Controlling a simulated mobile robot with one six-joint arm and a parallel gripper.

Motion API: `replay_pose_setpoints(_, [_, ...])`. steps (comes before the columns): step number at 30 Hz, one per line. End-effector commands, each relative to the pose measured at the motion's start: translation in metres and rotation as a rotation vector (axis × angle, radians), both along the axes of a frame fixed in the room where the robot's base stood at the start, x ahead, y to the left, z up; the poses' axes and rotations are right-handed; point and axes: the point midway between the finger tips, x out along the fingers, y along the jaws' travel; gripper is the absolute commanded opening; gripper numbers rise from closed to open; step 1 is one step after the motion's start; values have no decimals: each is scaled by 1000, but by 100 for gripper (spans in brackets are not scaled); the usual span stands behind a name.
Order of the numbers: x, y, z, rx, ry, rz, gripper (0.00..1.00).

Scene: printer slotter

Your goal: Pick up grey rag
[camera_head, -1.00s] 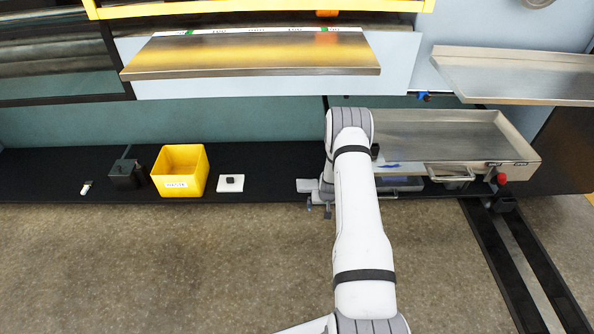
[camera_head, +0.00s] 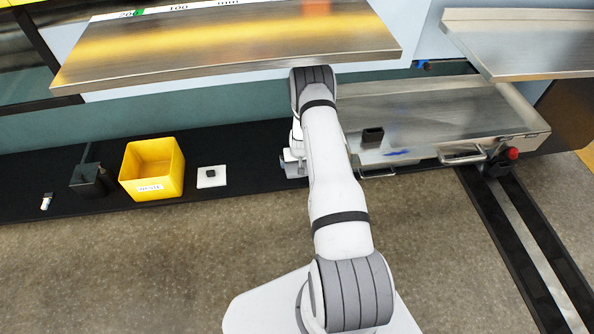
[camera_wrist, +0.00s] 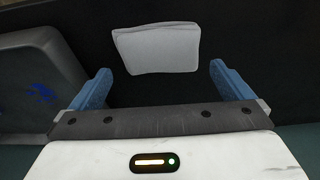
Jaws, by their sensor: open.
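The grey rag (camera_wrist: 157,48) lies flat as a pale, roughly rectangular cloth on a black surface in the wrist view. My gripper (camera_wrist: 160,68) is open and empty. Its two blue fingers stand to the left and right of the rag, which lies ahead of and between the line of the fingertips. I cannot tell the height of the fingers above it. In the head view my arm reaches to the black shelf beside the steel tray, and I cannot make out the rag surely there.
A steel tray (camera_head: 455,118) with a small black block (camera_head: 372,134) is right of my arm. A yellow bin (camera_head: 152,188), a white plate (camera_head: 212,181) and a dark box (camera_head: 90,181) stand left on the black shelf. A steel panel (camera_head: 230,50) overhangs.

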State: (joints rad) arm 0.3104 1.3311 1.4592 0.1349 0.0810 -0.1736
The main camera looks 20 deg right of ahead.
Motion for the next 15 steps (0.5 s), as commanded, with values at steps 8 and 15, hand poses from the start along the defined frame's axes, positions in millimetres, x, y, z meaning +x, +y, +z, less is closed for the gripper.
replay_pose_setpoints(8, [7,-3,-39,1,0,-5,100])
replay_pose_setpoints(15, [7,-4,-38,0,-1,-6,98])
